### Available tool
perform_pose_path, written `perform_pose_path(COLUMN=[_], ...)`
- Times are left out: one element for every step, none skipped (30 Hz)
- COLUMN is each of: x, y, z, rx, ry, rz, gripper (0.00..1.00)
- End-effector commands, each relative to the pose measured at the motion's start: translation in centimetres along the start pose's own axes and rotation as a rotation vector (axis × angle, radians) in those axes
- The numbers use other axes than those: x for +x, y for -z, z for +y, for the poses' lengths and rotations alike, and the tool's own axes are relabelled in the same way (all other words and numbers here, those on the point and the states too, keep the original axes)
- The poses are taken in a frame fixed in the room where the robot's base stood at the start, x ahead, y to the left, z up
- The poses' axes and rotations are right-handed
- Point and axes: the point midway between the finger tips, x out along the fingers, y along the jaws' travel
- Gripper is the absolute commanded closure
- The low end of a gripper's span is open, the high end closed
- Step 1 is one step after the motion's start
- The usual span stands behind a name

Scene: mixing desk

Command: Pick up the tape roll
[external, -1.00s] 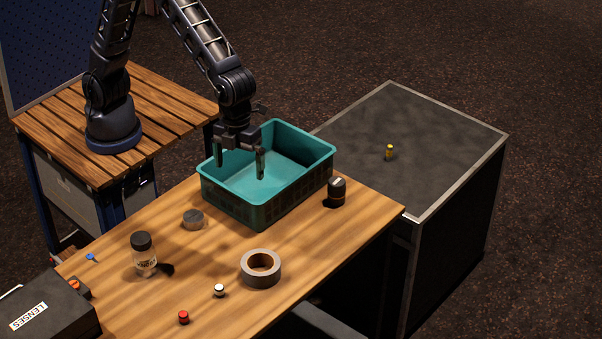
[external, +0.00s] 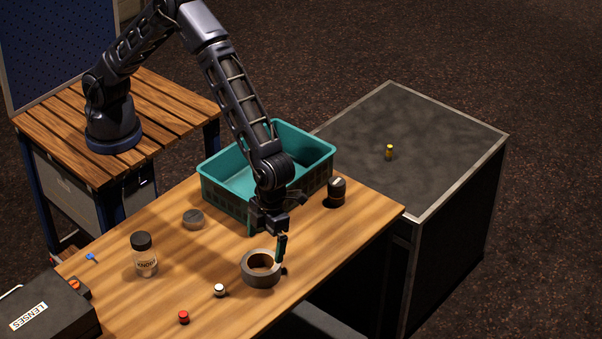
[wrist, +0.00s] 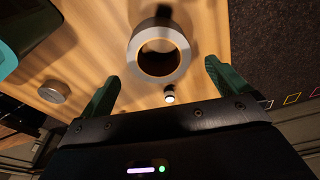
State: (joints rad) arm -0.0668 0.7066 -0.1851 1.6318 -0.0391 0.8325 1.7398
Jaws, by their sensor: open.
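The grey tape roll (external: 260,279) lies flat on the wooden desk, its round hole facing up. My gripper (external: 265,240) is open and empty, pointing down just above and behind the roll in the external view. In the wrist view the tape roll (wrist: 158,52) sits ahead of and between the two green fingertips of my gripper (wrist: 160,75), with room on both sides. No contact is clear.
A teal bin (external: 225,185) stands behind my gripper, and a dark canister (external: 336,193) to its right. A grey disc (external: 193,219), a black-lidded jar (external: 144,262), a white-topped piece (external: 219,290) and a red-topped piece (external: 183,317) are spread over the left and front desk.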

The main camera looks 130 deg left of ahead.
Motion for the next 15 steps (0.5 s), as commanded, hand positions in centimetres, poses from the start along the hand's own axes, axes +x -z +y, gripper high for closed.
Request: perform_pose_path(x=[0.9, 1.4, 2.0, 2.4, 2.7, 3.1, 3.3, 3.4, 3.6, 3.8, 3.9, 4.2, 4.5, 4.8, 5.3], y=[0.1, 0.1, 0.1, 0.1, 0.1, 0.0, 0.0, 0.0, 0.0, 0.0, 0.1, 0.1, 0.2, 0.3, 0.4], z=[0.1, 0.1, 0.1, 0.1, 0.1, 0.1, 0.1, 0.1, 0.1, 0.1, 0.1, 0.1, 0.2, 0.2, 0.3], rx=[0.001, 0.001, 0.0, 0.0, 0.0, -0.001, -0.001, -0.002, -0.002, -0.002, -0.002, -0.002, -0.001, -0.001, 0.0], ry=[-0.003, -0.003, -0.003, -0.003, -0.003, -0.002, -0.001, -0.001, -0.001, -0.001, -0.001, -0.002, -0.002, -0.003, -0.004], rz=[0.0, 0.0, 0.0, 0.0, 0.0, 0.0, 0.0, 0.0, 0.0, 0.0, 0.0, 0.0, 0.0, 0.001, 0.0], gripper=[0.0, 0.0, 0.0, 0.0, 0.0, 0.0, 0.0, 0.0, 0.0, 0.0, 0.0, 0.0, 0.0, 0.0, 0.0])
